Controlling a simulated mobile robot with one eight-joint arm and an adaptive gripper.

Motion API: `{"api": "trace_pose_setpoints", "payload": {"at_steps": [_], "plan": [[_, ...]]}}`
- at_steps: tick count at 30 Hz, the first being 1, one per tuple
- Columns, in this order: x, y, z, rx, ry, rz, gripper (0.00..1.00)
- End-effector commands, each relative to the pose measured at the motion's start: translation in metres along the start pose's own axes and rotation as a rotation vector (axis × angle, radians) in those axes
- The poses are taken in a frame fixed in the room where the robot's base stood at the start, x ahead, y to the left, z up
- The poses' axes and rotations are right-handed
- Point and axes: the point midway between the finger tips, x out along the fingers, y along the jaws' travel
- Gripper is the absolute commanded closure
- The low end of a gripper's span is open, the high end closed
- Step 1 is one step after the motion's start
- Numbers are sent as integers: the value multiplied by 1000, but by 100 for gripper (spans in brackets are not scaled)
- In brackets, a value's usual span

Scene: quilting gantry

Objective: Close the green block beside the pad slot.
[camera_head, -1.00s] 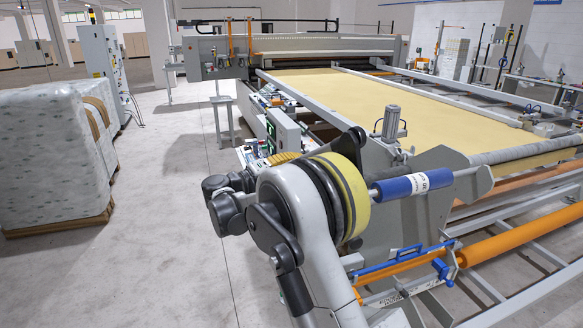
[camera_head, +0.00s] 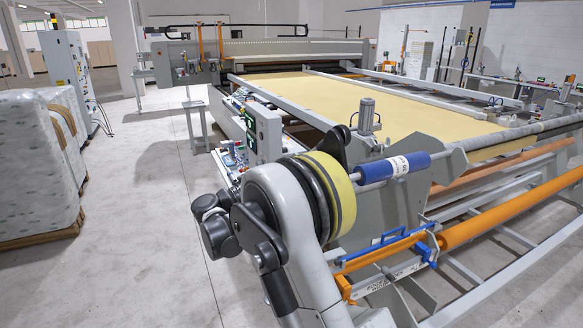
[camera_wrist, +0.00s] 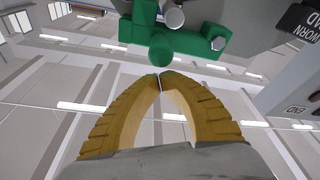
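In the wrist view the green block (camera_wrist: 190,38) is at the top, with a round green end (camera_wrist: 160,56) and pale metal cylinder ends. My gripper (camera_wrist: 160,76) has its two yellow ribbed fingers meeting at the tips, with nothing seen between them. The tips lie just below the round green end in the picture; I cannot tell whether they touch it. In the head view small green parts (camera_head: 249,122) show on a grey box at the machine's side; I cannot tell which is the block. My arm hides the fingers there. I cannot make out the pad slot.
The quilting machine's yellow bed (camera_head: 370,105) fills the right. A blue roller (camera_head: 405,165) is close to my arm. A wrapped pallet stack (camera_head: 30,165) stands left, with clear floor between.

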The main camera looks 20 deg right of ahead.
Motion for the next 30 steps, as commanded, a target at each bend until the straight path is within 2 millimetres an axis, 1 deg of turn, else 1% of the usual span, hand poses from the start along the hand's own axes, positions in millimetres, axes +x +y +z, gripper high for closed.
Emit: {"api": "trace_pose_setpoints", "payload": {"at_steps": [3, 10, 30], "plan": [[-2, 1, 7, 54, 1, 14, 100], [-4, 2, 14, 49, 0, 13, 100], [-4, 3, 16, 47, -3, 12, 100]]}}
